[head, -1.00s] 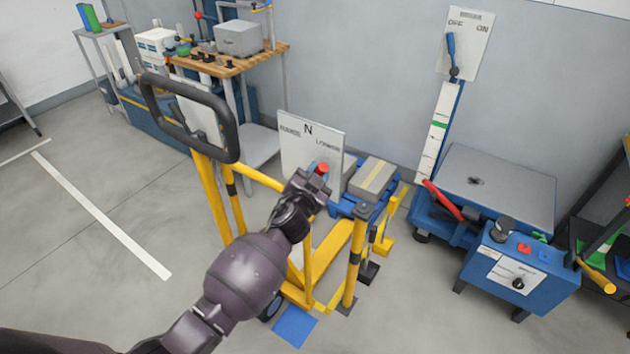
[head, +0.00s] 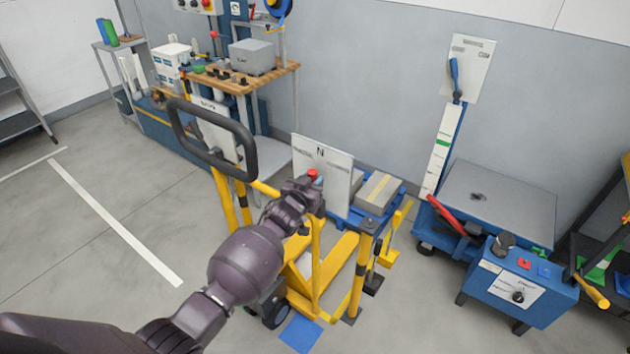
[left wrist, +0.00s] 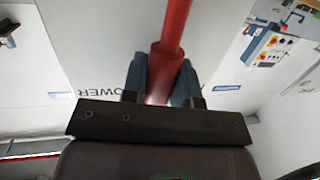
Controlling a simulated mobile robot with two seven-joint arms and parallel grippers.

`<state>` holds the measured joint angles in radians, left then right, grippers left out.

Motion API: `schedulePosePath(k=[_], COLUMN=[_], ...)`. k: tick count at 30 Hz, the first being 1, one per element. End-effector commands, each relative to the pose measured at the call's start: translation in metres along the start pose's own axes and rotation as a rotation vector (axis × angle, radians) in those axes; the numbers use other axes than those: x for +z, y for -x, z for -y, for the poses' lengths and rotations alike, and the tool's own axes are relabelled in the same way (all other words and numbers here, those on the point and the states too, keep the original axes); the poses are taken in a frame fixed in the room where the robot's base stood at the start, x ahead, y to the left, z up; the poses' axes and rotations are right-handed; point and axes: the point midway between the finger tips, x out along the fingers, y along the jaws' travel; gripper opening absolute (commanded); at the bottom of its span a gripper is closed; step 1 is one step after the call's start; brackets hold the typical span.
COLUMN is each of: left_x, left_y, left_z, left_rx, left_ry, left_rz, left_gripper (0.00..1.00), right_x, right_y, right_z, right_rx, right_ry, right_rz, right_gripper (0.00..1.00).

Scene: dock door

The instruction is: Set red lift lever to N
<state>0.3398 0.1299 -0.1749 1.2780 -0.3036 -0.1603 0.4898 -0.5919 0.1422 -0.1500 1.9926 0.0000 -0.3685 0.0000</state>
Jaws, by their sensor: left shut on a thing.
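The red lift lever (head: 312,174) stands in front of a white plate (head: 335,165) on the yellow pallet truck. The plate carries an N at its top middle; its side wording is hard to read in the head view. My left gripper (head: 316,184) is at the lever, and its palm and fingers hide most of it. In the left wrist view, the red lever (left wrist: 172,35) runs between the two blue-grey fingertips (left wrist: 160,82), which are shut on it. The plate (left wrist: 100,45) behind it shows part of a word, "OWER". My right gripper is not in view.
The truck's dark loop handle (head: 250,160) rises left of the lever. A carton (head: 379,192) lies on a blue surface just right of the plate. A blue lift table (head: 500,200) and a control box (head: 520,285) stand further right. Open floor lies at left.

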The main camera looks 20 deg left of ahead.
Motion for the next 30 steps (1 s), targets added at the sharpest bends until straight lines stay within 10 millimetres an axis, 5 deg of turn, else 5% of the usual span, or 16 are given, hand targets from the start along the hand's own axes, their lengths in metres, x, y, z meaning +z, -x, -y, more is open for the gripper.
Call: schedulePosePath(k=[14,15,19,30], left_x=[-0.001,-0.001,-0.001,0.0], left_y=[-0.001,-0.001,-0.001,0.004], left_z=[0.001,0.001,0.001,0.001], left_rx=[0.002,0.002,0.002,0.002], left_ry=[0.012,0.012,0.012,0.012], left_rz=[0.0,0.0,0.0,0.001], left_gripper=[0.0,0.33,0.53,0.53], right_x=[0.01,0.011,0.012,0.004], right_y=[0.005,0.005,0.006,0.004], right_z=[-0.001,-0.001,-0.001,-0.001], right_rx=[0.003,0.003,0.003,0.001], right_ry=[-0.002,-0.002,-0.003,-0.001], right_rz=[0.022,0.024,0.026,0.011], right_gripper=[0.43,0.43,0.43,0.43])
